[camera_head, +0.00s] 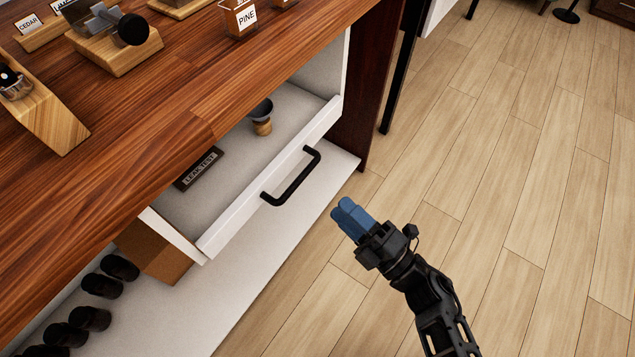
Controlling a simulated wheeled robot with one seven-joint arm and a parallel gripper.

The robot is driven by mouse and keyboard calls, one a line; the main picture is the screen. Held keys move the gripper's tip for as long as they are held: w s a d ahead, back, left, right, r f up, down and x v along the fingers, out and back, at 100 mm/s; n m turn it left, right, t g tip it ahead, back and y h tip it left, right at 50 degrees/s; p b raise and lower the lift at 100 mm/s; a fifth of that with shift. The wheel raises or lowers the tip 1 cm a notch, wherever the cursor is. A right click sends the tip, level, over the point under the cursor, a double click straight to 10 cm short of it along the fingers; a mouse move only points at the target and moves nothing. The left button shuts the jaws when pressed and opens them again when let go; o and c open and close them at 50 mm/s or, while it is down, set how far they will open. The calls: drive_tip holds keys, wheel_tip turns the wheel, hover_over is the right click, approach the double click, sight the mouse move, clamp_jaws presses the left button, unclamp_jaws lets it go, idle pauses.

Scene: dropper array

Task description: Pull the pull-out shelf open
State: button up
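The white pull-out shelf (215,236) sits under the wooden counter and stands out from the cabinet, showing its grey inside. A black bar handle (293,180) is fixed to its white front. On the shelf lie a dark block marked "LEAK TEST" (199,168) and a small wood-handled item with a black cup-like top (262,118). My gripper (344,208), with blue fingertips, is to the right of and below the handle in the picture, apart from it. The fingertips lie together with no clear gap, and nothing shows between them.
The wooden counter (215,75) overhangs the shelf and bears wooden stands and a "PINE" box (238,18). The wood floor (510,170) at right is open.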

sight(300, 178)
drive_tip(key=w+a+n, duration=0.1)
drive_tip(key=w+a, duration=0.1)
drive_tip(key=a, duration=0.1)
drive_tip(key=w+a+n+g+y, duration=0.1)
drive_tip(key=w+a, duration=0.2)
drive_tip(key=w+a+n+g+b, duration=0.1)
drive_tip(key=w+a, duration=0.1)
drive_tip(key=w, duration=0.1)
drive_tip(key=shift+w+a+f+y, duration=0.15)
drive_tip(key=shift+w+a+y, duration=0.1)
drive_tip(key=shift+a+y, duration=0.15)
drive_tip(key=shift+c, duration=0.2)
clamp_jaws()
